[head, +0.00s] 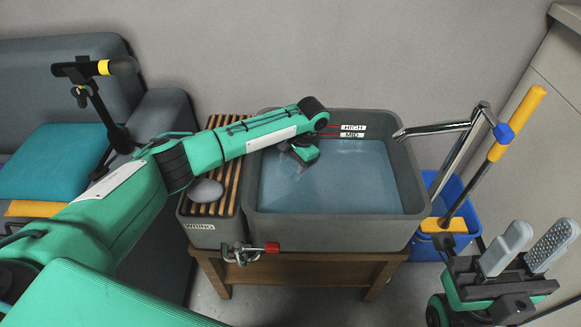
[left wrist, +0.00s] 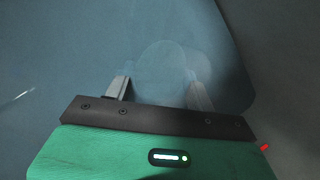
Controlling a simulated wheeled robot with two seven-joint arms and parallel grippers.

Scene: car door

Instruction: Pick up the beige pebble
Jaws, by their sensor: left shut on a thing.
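My left gripper (head: 300,163) reaches into the water of the grey basin (head: 330,228), near its back left. In the left wrist view its two fingers (left wrist: 160,92) stand under the water on either side of a pale rounded thing (left wrist: 165,68), and it is shut on this thing. The water tints it blue and blurs its outline, so I cannot confirm that it is the beige pebble. My right gripper (head: 530,240) is open and empty at the lower right, away from the basin.
A smooth grey stone-like thing (head: 206,191) lies on the wooden slats (head: 228,180) left of the basin, beside my left arm. A blue bucket (head: 452,200) and chrome tap (head: 440,128) stand at the right.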

